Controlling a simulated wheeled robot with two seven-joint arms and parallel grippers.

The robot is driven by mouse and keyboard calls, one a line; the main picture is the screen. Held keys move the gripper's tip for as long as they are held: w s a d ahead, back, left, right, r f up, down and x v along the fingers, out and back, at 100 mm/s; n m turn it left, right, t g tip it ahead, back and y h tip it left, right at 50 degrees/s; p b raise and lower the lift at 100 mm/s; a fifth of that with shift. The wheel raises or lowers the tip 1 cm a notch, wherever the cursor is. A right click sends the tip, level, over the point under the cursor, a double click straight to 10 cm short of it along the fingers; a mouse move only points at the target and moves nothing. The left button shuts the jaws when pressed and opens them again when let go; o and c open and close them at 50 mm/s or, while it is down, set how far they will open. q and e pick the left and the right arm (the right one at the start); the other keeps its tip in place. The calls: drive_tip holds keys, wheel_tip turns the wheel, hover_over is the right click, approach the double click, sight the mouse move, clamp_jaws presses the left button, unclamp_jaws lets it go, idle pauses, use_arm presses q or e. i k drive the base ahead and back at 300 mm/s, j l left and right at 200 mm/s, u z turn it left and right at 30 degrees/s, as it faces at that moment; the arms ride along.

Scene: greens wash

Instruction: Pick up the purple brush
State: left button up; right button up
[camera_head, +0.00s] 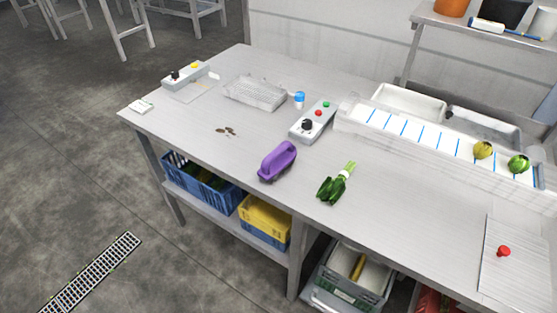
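The purple brush (278,161) lies near the front edge of the grey metal table (390,205), about the middle of the picture. It lies at a slant, its far end pointing up and to the right. A long opening shows along its upper part, like a handle. Nothing covers it. Neither of my grippers shows in the head view.
A bunch of greens (333,187) lies right of the brush. A control box (313,121) and a blue-capped container (299,100) stand behind it. A wire tray (255,93) and brown scraps (227,131) are to the left. A conveyor (420,133) carries two round vegetables.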

sight(276, 161)
drive_tip(key=i+j+z, duration=0.15)
drive_tip(key=j+z, duration=0.2)
drive_tip(key=i+j+z, duration=0.15)
drive_tip(key=j+z, duration=0.55)
drive_tip(key=i+j, duration=0.05)
